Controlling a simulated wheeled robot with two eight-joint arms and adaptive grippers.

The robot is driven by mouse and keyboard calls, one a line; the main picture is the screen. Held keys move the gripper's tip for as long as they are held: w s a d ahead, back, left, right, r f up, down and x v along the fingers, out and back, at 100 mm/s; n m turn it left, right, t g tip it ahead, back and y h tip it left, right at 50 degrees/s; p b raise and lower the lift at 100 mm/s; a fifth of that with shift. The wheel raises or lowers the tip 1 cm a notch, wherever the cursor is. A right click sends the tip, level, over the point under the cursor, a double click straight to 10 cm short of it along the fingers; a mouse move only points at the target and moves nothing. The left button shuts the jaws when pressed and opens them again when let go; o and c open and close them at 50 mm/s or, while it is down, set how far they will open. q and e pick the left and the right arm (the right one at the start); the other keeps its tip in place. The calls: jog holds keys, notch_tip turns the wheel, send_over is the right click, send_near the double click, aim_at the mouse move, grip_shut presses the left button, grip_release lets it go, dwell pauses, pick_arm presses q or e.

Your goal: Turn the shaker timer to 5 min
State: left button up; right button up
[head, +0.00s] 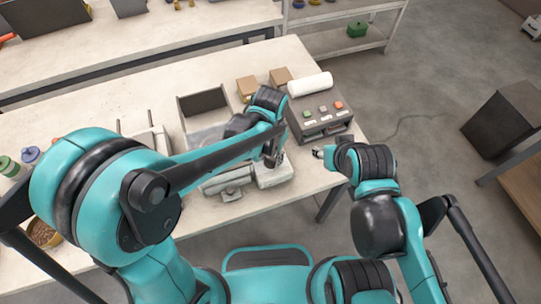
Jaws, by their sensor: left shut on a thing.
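My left gripper (272,160) points down at a small pale unit (274,178) near the front edge of the table. It is shut on what appears to be the shaker timer's knob on that unit. The fingers and arm hide the knob, so its setting cannot be read. My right gripper (321,153) is near the table's right edge, apart from the pale unit. It is too small and partly hidden to tell whether it is open or shut.
A dark control box (320,128) with coloured buttons and a white roll (310,84) stand right of the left gripper. A grey device (229,180) lies left of the pale unit. The table's back left is clear.

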aim_at(270, 159)
pick_arm(q)
jog(key=m, duration=0.4)
jog(key=shift+m, duration=1.9)
jog(key=o, duration=1.2)
jog(key=shift+c, duration=0.2)
notch_tip(270, 159, up, 12)
